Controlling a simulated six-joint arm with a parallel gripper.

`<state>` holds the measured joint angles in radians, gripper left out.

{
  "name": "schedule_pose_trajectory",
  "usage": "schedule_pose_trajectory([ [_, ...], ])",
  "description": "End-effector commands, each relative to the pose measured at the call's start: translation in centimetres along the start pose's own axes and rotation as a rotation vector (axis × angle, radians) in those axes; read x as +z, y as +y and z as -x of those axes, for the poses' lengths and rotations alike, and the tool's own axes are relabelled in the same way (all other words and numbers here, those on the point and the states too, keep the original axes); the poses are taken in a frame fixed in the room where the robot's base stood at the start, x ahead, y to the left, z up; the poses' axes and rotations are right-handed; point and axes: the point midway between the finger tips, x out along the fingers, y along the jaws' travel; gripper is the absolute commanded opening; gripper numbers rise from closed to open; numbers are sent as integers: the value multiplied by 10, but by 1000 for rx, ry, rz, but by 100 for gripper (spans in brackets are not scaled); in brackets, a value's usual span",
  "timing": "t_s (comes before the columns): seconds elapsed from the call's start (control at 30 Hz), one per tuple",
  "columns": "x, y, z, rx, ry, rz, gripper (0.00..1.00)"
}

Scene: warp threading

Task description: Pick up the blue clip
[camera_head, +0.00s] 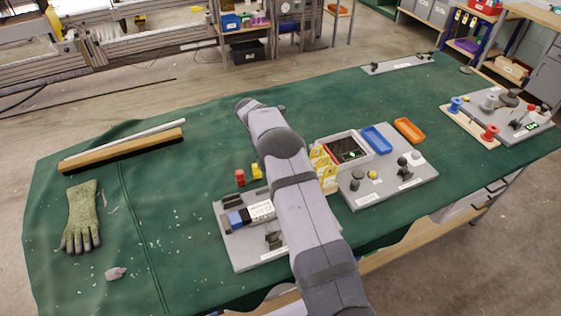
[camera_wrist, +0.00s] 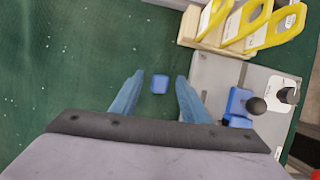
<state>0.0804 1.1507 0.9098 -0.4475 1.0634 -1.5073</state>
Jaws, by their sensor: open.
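The blue clip (camera_wrist: 160,84) lies on the green mat in the wrist view. It appears between the two blue fingertips of my gripper (camera_wrist: 159,75), with a visible gap on each side. My gripper is open and holds nothing. How far above the clip the fingertips are, I cannot tell. In the head view my arm hides the gripper, and the blue clip cannot be made out there. A red clip (camera_head: 240,177) and a yellow clip (camera_head: 256,171) stand on the mat left of my arm in the head view.
A wooden rack with yellow tags (camera_wrist: 250,22) stands upper right in the wrist view. A grey board (camera_wrist: 215,72) with a blue part and a black knob (camera_wrist: 256,105) is close on the right. Open mat (camera_wrist: 60,60) lies to the left. A glove (camera_head: 82,215) lies far left.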

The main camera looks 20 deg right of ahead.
Motion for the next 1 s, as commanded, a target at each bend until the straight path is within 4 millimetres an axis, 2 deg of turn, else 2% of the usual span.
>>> schedule_pose_trajectory([
  [0.13, 0, 0, -9, -1, 0, -1, 41],
  [0.37, 0, 0, -10, 0, 0, -1, 41],
  [0.53, 0, 0, -10, 0, 0, 0, 3],
  [0.57, 0, 0, -10, 0, 0, 0, 0],
  [0.87, 0, 0, -9, 1, 0, 0, 0],
  [1.0, 3, 1, -2, 3, -1, 0, 0],
])
